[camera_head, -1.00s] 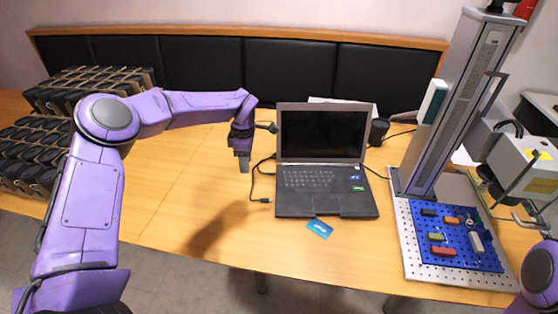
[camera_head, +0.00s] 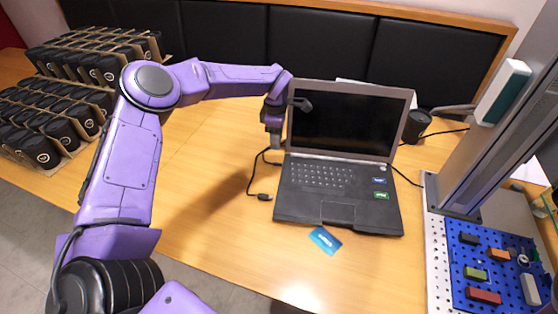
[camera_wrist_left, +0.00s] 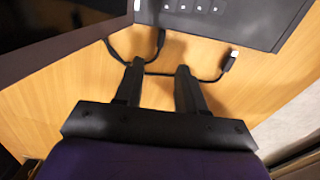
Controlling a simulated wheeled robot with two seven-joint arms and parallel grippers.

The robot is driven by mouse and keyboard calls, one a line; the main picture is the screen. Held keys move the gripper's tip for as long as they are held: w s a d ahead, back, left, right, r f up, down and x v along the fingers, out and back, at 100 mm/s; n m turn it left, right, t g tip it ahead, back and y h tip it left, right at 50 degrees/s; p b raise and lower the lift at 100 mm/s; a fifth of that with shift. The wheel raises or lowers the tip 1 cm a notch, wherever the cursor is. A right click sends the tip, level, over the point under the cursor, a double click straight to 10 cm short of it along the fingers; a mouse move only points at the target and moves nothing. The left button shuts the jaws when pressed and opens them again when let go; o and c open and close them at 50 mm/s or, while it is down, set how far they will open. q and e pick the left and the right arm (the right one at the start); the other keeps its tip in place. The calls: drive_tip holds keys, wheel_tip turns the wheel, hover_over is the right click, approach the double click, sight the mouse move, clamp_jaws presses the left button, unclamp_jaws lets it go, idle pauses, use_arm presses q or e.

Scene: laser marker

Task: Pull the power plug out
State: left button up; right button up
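The black laptop (camera_head: 338,190) stands open on the wooden table. A dark cable (camera_head: 249,180) runs from its left side in a loop and ends in a loose connector (camera_head: 264,197) on the table. In the left wrist view, a cable (camera_wrist_left: 160,42) meets the laptop's side, and the loose connector (camera_wrist_left: 231,60) lies to the right. I cannot make out the plug at the socket clearly. My left gripper (camera_head: 275,142) points down beside the laptop's left edge, near the hinge. In the wrist view its two fingers (camera_wrist_left: 160,68) are apart, empty, with cable below their tips. My right gripper is out of view.
A blue card (camera_head: 325,240) lies before the laptop. A blue pegboard (camera_head: 463,297) with coloured blocks and the marker's column (camera_head: 490,165) stand at right. A black cup-like object (camera_head: 416,126) is behind. Racks of black cups (camera_head: 45,150) are at left.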

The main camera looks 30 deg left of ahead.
sight(277, 163)
use_arm(q)
wheel_tip(277, 163, down, 10)
drive_tip(key=shift+d+r+p, duration=0.1)
drive_tip(key=shift+r+p, duration=0.05)
drive_tip(key=shift+p, duration=0.7)
clamp_jaws()
